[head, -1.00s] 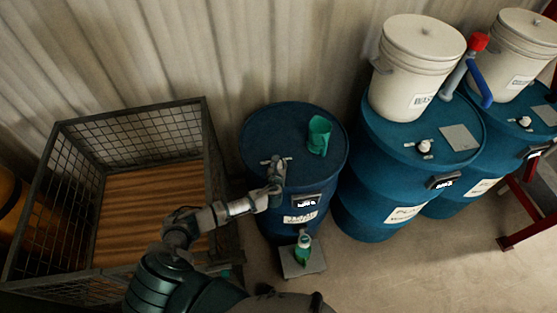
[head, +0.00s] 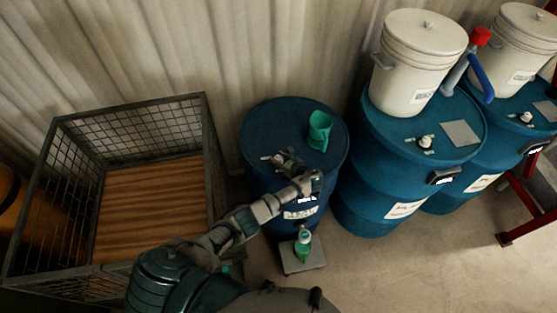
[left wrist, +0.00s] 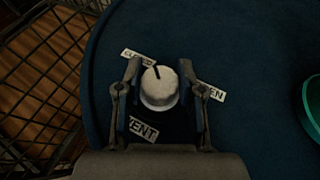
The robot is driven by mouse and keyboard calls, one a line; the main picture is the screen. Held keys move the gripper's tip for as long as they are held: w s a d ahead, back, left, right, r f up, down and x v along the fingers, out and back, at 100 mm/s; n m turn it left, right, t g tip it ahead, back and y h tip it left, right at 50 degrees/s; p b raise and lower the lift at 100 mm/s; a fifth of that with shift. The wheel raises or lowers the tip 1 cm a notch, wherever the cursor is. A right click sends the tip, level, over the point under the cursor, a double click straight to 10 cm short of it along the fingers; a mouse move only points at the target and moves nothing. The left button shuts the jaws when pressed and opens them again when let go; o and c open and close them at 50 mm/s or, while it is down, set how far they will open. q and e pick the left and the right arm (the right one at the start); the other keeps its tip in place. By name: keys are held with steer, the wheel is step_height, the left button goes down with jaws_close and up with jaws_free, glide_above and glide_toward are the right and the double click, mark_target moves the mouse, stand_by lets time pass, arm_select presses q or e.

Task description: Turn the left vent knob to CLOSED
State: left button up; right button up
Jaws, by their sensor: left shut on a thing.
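The left vent knob (left wrist: 159,90) is a white round knob with a dark pointer line, on top of the blue drum (head: 258,128) in the middle. A CLOSED label (left wrist: 136,57) lies at its upper left, an OPEN label (left wrist: 213,92) at its right and a VENT label (left wrist: 143,129) below. The pointer faces up in the left wrist view, toward the right end of the CLOSED label. My left gripper (head: 284,158) is shut on the knob, with one finger on each side of it in the left wrist view (left wrist: 160,88). My right gripper is out of view.
A wire cage (head: 208,130) is at the left. More blue drums (head: 372,213) with white buckets (head: 416,60) stand at the right. A green bottle (head: 303,246) stands on a small plate on the floor.

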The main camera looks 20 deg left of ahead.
arm_select(q)
steer(key=shift+d+n+g, duration=0.1)
steer(key=shift+n+g, duration=0.3)
steer(key=shift+g, duration=0.1)
steer(key=o, duration=1.1)
steer(key=shift+o, duration=0.2)
steer(key=v, duration=1.2)
steer(key=shift+w+d+f, duration=0.1)
steer(key=shift+f, duration=0.1)
